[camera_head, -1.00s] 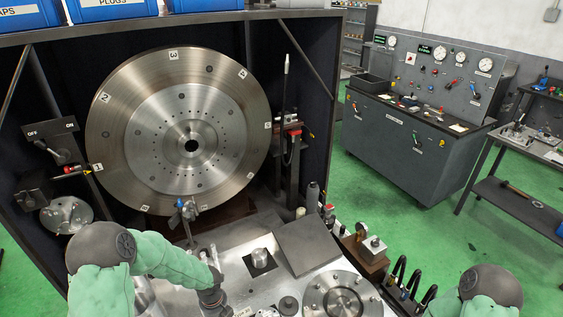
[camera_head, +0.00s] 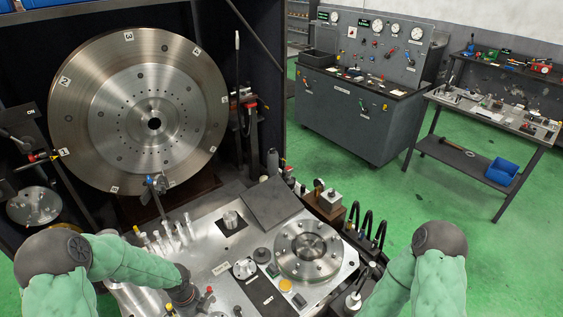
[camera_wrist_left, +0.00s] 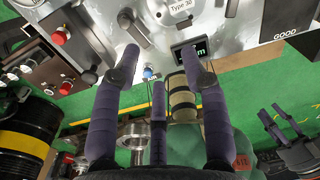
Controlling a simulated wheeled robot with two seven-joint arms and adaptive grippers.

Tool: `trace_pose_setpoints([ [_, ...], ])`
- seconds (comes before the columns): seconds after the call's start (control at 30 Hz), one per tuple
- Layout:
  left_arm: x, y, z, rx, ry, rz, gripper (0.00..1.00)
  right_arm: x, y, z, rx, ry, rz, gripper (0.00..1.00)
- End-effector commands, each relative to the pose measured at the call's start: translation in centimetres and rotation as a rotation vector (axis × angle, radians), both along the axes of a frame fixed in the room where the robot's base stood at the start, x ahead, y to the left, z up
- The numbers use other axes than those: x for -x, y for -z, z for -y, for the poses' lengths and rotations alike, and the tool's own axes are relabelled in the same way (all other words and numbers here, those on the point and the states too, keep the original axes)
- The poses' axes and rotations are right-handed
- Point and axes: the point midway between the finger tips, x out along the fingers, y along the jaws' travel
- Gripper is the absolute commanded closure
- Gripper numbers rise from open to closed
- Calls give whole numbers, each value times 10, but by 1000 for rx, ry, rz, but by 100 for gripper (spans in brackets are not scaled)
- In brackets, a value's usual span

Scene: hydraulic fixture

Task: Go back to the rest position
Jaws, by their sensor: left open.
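My left arm (camera_head: 130,258) comes in from the lower left of the head view, with its wrist low over the steel bench plate (camera_head: 205,268); its fingers are out of that view. In the left wrist view my left gripper (camera_wrist_left: 160,75) is open, its dark fingers spread with nothing held between them. The steel bench with its "Type 30" label (camera_wrist_left: 180,7) and a small dark display (camera_wrist_left: 190,50) lies beyond the fingertips. My right arm (camera_head: 425,270) shows at the lower right of the head view; its gripper is out of view.
A large numbered steel disc (camera_head: 150,115) stands behind the bench. A round bolted flange (camera_head: 307,250) and a dark square plate (camera_head: 270,203) sit on the bench. A grey gauge console (camera_head: 350,115) and a side table (camera_head: 490,112) stand farther right, with clear green floor (camera_head: 400,200) before them.

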Motion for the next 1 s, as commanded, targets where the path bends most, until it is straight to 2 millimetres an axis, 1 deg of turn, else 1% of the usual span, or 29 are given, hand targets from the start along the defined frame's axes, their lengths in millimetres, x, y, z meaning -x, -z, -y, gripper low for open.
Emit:
trace_pose_setpoints([
  [0.27, 17, 18, 32, 86, -272, -42, 56, 0, 0, 0, 0, 0, 0, 60],
  [0.47, 33, 34, 63, 161, -584, -105, 56, 0, 0, 0, 0, 0, 0, 60],
  [0.57, 46, 45, 84, 203, -820, -161, 56, 0, 0, 0, 0, 0, 1, 60],
  [0.7, 67, 60, 112, 239, -1233, -264, 56, 0, 0, 0, 0, 0, 0, 60],
  [0.77, 76, 65, 123, 243, -1414, -310, 56, 0, 0, 0, 0, 0, 0, 60],
  [0.8, 82, 69, 128, 241, -1532, -339, 56, 0, 0, 0, 0, 0, 0, 60],
  [0.9, 96, 78, 140, 226, -1816, -405, 56, 0, 0, 0, 0, 0, 0, 60],
  [1.0, 109, 85, 147, 198, -2058, -453, 56, 0, 0, 0, 0, 0, 0, 60],
])
